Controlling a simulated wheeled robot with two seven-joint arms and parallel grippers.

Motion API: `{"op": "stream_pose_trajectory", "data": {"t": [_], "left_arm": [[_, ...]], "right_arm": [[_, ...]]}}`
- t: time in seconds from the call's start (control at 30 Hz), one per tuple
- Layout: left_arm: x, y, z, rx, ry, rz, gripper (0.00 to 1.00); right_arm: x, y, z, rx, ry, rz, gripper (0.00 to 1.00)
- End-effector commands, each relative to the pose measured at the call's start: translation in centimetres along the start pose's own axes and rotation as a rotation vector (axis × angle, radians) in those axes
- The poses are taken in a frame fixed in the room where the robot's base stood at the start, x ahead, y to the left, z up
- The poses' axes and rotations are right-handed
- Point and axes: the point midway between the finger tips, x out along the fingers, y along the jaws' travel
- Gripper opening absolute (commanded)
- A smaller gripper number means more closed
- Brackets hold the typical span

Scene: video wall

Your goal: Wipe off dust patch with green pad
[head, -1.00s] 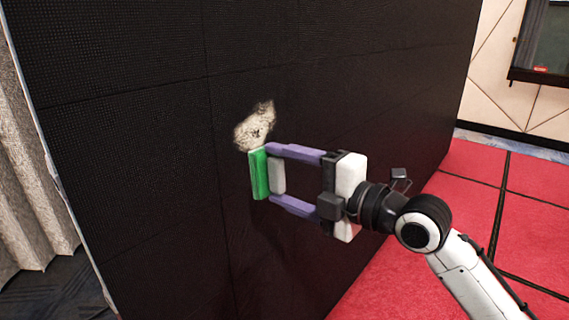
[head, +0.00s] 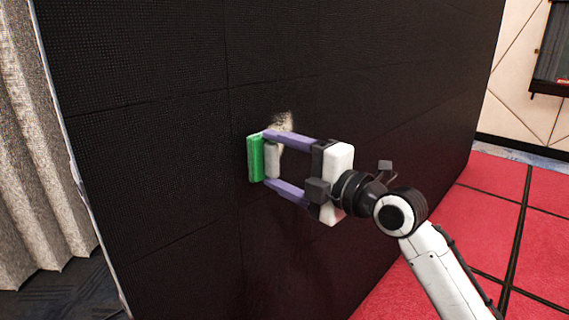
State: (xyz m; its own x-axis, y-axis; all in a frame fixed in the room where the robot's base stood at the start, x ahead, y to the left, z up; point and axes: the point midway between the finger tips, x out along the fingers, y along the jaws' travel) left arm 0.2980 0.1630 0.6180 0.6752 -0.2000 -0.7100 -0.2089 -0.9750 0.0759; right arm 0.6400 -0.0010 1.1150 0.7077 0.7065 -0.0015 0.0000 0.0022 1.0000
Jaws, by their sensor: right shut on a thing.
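The dust patch (head: 283,122) is a pale, speckled smudge on the black wall panel. Its upper part shows just above my right gripper's upper finger, and a little shows below that finger; the rest of that spot is hidden. The green pad (head: 255,159) has a grey backing and stands upright with its green face toward the wall. It lies at the patch's lower left and seems to be at the wall, though contact is hard to tell. My right gripper (head: 272,161) is shut on the pad's grey backing with its purple fingers. My left gripper is out of view.
The black video wall (head: 130,150) fills most of the view, with thin panel seams. A grey pleated curtain (head: 35,150) stands beyond its left edge. Red floor tiles (head: 490,200) lie open at right, before a pale wall (head: 510,95) with a dark-framed window.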

Motion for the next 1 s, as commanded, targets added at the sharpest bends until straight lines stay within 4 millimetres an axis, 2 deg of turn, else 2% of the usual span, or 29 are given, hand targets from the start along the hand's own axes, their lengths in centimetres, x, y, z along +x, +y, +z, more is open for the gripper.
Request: {"op": "stream_pose_trajectory", "data": {"t": [0.57, 1.0], "left_arm": [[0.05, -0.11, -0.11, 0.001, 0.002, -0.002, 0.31], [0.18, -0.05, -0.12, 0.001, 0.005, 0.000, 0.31]], "right_arm": [[0.09, 0.04, -0.02, 0.000, 0.000, 0.001, 0.50], [0.96, 0.05, -0.04, 0.000, 0.001, 0.002, 0.50]]}}
